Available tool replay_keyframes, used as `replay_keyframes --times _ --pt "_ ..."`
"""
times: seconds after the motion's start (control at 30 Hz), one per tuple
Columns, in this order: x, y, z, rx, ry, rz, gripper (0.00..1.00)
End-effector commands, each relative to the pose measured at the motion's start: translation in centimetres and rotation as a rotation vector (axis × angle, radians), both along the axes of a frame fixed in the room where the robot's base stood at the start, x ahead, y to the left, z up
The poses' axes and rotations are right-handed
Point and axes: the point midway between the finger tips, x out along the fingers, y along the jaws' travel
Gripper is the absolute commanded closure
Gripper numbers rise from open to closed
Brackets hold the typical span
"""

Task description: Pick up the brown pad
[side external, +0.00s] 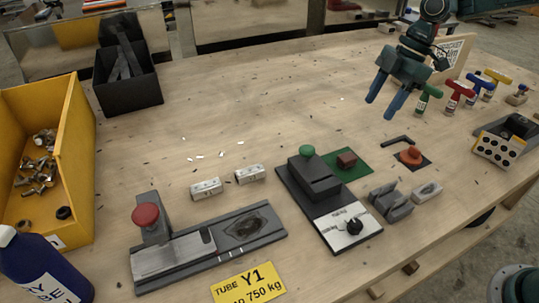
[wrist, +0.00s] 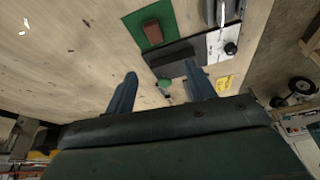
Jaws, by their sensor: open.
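The brown pad (side external: 347,160) is a small reddish-brown block on a green mat (side external: 363,167), right of the middle of the bench in the side view. In the wrist view the brown pad (wrist: 152,31) lies on the green mat (wrist: 168,27) near the top. My gripper (side external: 380,108) is open, with two blue fingers, and is empty. It hangs above the bench, behind and to the right of the pad in the side view, clear of it. In the wrist view the fingers (wrist: 160,72) are spread, and the pad shows beyond them.
A dark device with a green knob (side external: 307,151) stands beside the mat, to its left. An orange-red knob (side external: 412,155) on a dark plate lies to the right. Several coloured T-handles (side external: 460,92) stand at the back right. The middle of the bench is mostly clear.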

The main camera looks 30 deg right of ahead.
Motion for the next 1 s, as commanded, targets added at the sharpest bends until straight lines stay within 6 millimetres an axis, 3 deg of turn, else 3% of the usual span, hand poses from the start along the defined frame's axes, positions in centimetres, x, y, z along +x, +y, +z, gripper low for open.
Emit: replay_keyframes --times 0.2,0.67,1.0 --pt "1.7 -0.5 -2.3 0.029 -0.003 0.114 0.45" --pt "1.9 -0.1 -3.6 0.037 -0.003 0.14 0.45" --pt "1.9 1.6 -7.8 0.037 -0.002 0.141 0.45"
